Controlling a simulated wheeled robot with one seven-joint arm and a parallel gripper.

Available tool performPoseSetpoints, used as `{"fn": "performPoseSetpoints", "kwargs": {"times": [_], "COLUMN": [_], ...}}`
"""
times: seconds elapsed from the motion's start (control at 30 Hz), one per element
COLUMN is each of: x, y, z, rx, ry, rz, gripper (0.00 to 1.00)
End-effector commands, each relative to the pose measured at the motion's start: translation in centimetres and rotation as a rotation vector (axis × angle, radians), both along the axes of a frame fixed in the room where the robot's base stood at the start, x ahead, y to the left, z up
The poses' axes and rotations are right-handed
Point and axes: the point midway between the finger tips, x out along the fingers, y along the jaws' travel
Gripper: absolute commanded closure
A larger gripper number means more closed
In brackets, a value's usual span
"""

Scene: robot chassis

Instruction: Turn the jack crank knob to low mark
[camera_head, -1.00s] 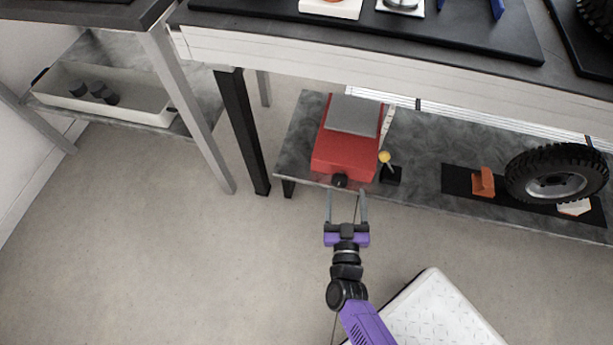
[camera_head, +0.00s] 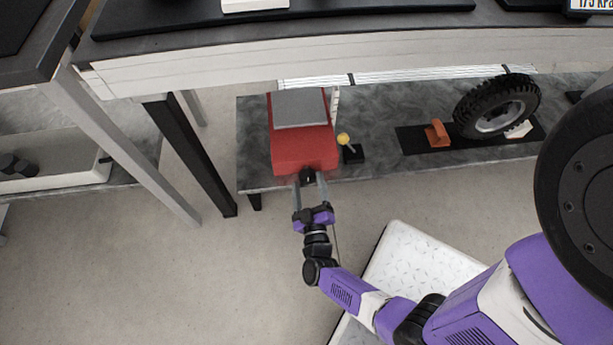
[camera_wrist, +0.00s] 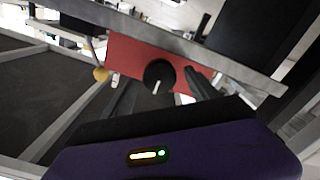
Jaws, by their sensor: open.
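The red jack (camera_head: 303,148) with a grey top plate stands on the low grey shelf, and its red front also shows in the wrist view (camera_wrist: 135,58). The black crank knob (camera_head: 307,175) sits on its front face. In the wrist view the knob (camera_wrist: 159,75) is round with a white pointer line running down from its middle. My gripper (camera_head: 309,183) is open at the knob, with one finger on each side of it. In the wrist view the fingers lie left and right of the knob, and I cannot tell whether they touch it. No low mark is readable.
A lever with a yellow ball (camera_head: 343,139) stands close to the right of the jack. An orange block (camera_head: 436,133) and a tire (camera_head: 496,106) are farther right on the shelf. The table top (camera_head: 330,22) overhangs above.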

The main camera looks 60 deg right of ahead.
Motion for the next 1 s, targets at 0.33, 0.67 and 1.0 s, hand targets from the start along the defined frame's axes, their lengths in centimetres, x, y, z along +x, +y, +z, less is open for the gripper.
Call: {"fn": "performPoseSetpoints", "kwargs": {"times": [0.33,0.67,1.0], "x": [1.9,1.9,1.9], "y": [-2.4,-2.4,-2.4], "z": [0.0,0.0,0.0], "rx": [0.001,0.001,0.003], "ry": [0.000,0.000,-0.003], "rz": [0.001,0.001,0.001], "gripper": [0.32,0.49,0.93]}}
